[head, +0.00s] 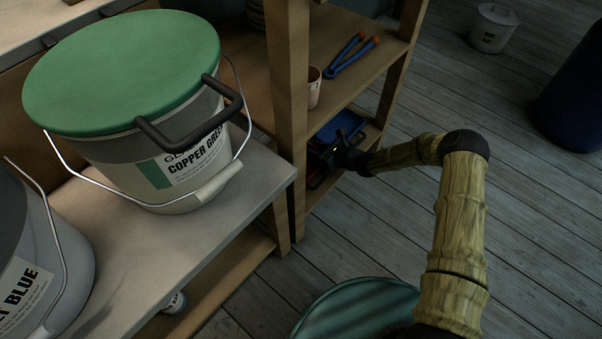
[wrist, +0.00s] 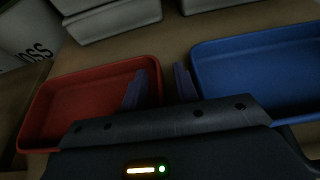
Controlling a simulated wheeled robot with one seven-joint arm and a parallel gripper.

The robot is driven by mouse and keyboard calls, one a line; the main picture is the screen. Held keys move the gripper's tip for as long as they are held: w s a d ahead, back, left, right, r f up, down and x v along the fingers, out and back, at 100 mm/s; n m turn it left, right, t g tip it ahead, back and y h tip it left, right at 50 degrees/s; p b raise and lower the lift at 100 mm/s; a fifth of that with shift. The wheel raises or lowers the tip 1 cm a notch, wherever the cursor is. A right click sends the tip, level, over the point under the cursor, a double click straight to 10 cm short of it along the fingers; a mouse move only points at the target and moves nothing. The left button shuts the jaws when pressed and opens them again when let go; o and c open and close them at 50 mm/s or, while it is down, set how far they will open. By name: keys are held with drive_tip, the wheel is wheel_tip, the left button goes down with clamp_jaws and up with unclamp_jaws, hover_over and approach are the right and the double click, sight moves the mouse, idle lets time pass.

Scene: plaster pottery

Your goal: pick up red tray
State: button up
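The red tray (wrist: 88,98) is a shallow rectangular tray on a brown shelf, at the left of the wrist view. Whether the fingers touch the red rim I cannot tell.
A blue tray (wrist: 258,70) lies close to the right of my right finger. Pale blocks (wrist: 112,18) stand behind. The wooden rack's post (head: 289,110) and upper shelf (head: 345,80) frame the space. A green-lidded bucket (head: 125,70) stands on the nearer bench. The plank floor at right is largely clear.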

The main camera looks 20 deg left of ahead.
idle(0.4)
clamp_jaws()
wheel_tip(320, 180, up, 10)
drive_tip(key=p, duration=0.6)
drive_tip(key=shift+p, duration=0.4)
